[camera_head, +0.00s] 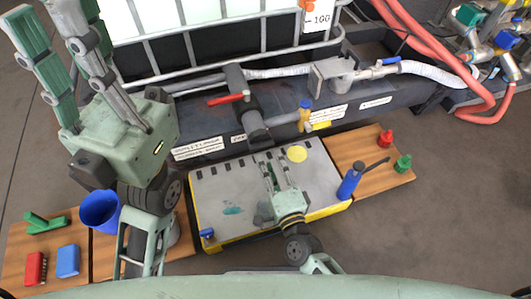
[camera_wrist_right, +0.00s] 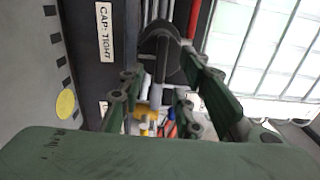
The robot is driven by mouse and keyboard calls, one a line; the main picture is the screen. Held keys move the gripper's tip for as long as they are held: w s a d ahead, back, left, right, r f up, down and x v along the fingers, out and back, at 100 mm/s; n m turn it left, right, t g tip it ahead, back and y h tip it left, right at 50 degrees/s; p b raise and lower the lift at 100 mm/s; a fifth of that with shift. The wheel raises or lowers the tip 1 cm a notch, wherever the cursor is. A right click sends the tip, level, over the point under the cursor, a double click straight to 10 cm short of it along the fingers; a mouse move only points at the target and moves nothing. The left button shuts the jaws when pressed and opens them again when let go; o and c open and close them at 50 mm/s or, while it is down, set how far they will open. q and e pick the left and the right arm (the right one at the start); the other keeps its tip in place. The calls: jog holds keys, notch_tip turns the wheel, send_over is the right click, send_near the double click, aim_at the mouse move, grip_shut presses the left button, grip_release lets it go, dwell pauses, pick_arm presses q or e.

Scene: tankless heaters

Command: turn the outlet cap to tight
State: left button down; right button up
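The dark outlet cap (camera_head: 254,126) is on the end of the grey outlet pipe, below a red lever handle (camera_head: 226,99). In the right wrist view a dark round part (camera_wrist_right: 160,42), apparently the outlet, shows beyond and between the fingers. A "CAP: TIGHT" label (camera_wrist_right: 104,30) is beside it. My right gripper (camera_head: 273,164) is open and empty over the grey-topped case, just below the cap in the head view and apart from it. My left gripper (camera_head: 62,32) is raised at the upper left, open and empty. The cap's thread is not visible.
A caged white tank (camera_head: 200,12) stands behind the outlet. The grey-topped case (camera_head: 215,190) lies in front. A blue bottle (camera_head: 349,183), red and green small items, and a blue cup (camera_head: 100,210) stand on wooden boards. Red hoses (camera_head: 415,40) run at the right.

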jog(key=v, duration=0.6)
jog(key=shift+s, duration=0.35)
jog(key=shift+d, duration=0.1)
